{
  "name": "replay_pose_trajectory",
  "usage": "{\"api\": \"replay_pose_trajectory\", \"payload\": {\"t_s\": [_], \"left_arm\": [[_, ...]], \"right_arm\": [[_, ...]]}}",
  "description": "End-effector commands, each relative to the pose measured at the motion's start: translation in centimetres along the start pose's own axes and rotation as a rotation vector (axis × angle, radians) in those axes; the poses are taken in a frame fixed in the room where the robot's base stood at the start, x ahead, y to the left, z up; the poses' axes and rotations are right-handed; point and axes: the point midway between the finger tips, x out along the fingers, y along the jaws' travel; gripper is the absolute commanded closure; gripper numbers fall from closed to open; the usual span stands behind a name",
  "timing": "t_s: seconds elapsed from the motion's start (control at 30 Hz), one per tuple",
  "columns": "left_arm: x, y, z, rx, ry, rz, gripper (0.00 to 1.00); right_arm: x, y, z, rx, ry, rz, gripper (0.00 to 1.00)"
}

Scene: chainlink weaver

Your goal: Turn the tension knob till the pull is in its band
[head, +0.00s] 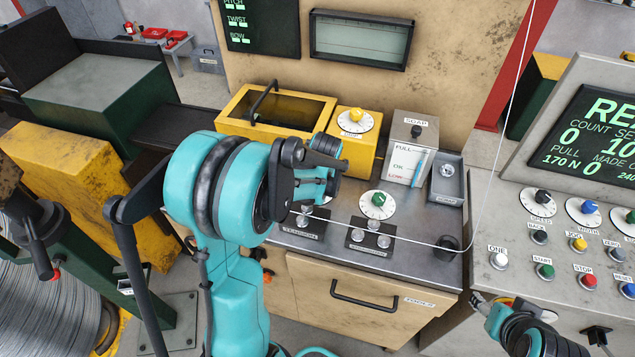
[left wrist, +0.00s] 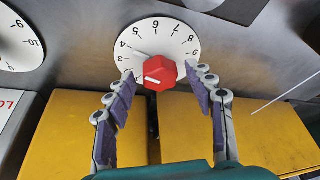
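The red knob (left wrist: 161,75) sits on a white numbered dial (left wrist: 185,40) in the left wrist view. The dial's numbers appear upside down there, and a white mark on the knob points left. My left gripper (left wrist: 160,84) is open, with one finger on each side of the knob. I cannot tell whether the fingers touch it. In the head view my left gripper (head: 325,170) is over the metal worktop and hides the red knob. The console screen (head: 598,135) reads PULL 170 N. My right arm shows at the bottom right; its gripper is not clearly seen.
A green-knobbed dial (head: 377,204) is right of my left gripper. A yellow box with a yellow knob (head: 355,116) and a soap gauge (head: 408,150) stand behind. A thin wire (head: 405,239) crosses the worktop. The button console (head: 560,255) is at the right.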

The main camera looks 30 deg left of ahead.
Motion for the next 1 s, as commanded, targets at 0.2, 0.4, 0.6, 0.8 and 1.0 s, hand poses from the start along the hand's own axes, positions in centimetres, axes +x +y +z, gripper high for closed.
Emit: {"api": "replay_pose_trajectory", "payload": {"t_s": [0.2,0.4,0.6,0.8,1.0], "left_arm": [[-0.1,0.0,0.0,0.001,0.0,0.0,0.46],[-2.3,0.0,0.0,0.002,0.0,0.0,0.46],[-6.6,0.0,0.1,0.002,0.0,0.0,0.46],[-10.3,0.0,0.0,0.002,0.0,0.0,0.46],[-11.9,0.0,0.0,0.001,0.0,0.0,0.46]], "right_arm": [[0.0,0.0,0.0,0.0,0.0,0.0,0.45],[0.0,0.0,0.0,0.0,0.0,0.0,0.45],[0.0,0.0,0.0,0.0,0.0,0.0,0.45],[0.0,0.0,0.0,0.0,0.0,0.0,0.45],[0.0,0.0,0.0,0.0,0.0,0.0,0.45]]}}
